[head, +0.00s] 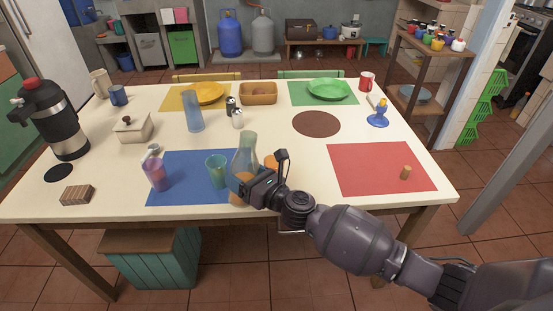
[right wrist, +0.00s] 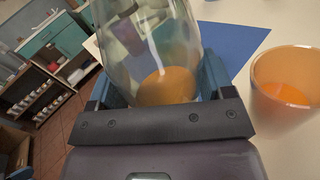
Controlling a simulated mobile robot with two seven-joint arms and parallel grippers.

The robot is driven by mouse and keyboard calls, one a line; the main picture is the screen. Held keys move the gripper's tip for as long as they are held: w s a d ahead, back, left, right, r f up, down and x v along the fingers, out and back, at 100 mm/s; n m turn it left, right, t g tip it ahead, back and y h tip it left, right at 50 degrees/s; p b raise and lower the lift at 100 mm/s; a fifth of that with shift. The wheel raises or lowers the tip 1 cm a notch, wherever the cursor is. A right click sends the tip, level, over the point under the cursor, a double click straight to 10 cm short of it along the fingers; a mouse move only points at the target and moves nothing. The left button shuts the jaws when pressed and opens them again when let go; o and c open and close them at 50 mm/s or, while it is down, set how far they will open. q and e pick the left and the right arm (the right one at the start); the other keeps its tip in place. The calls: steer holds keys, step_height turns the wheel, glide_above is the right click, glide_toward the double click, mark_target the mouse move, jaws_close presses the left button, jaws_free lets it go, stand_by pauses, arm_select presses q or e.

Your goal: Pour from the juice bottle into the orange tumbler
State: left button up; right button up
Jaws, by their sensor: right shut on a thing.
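The juice bottle (head: 246,150) is clear glass with orange juice low inside. It stands about upright over the front edge of the blue placemat; I cannot tell whether its base touches the table. My right gripper (head: 243,185) is shut around its lower body and hides part of it. In the right wrist view the bottle (right wrist: 150,45) sits between the fingers. The orange tumbler (head: 282,157) is just behind and right of my gripper, partly hidden. In the right wrist view the tumbler (right wrist: 285,85) is upright, apart from the bottle, with darker orange low inside. My left gripper is not in view.
A teal tumbler (head: 216,171) and a purple tumbler (head: 155,175) stand left on the blue placemat (head: 186,188). A tall blue glass (head: 194,112) and shakers (head: 237,119) stand behind. A cork (head: 406,172) stands on the mostly bare red placemat (head: 365,172).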

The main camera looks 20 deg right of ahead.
mark_target(243, 164)
steer(key=shift+w+n+p, duration=0.1)
steer(key=shift+n+p, duration=0.2)
steer(key=shift+n, duration=0.6)
steer(key=shift+f+n, duration=0.3)
steer(key=shift+n, duration=0.2)
steer(key=shift+f, duration=0.1)
steer(key=shift+r+p, duration=0.75)
steer(key=shift+r, duration=0.25)
steer(key=shift+r+p, duration=1.5)
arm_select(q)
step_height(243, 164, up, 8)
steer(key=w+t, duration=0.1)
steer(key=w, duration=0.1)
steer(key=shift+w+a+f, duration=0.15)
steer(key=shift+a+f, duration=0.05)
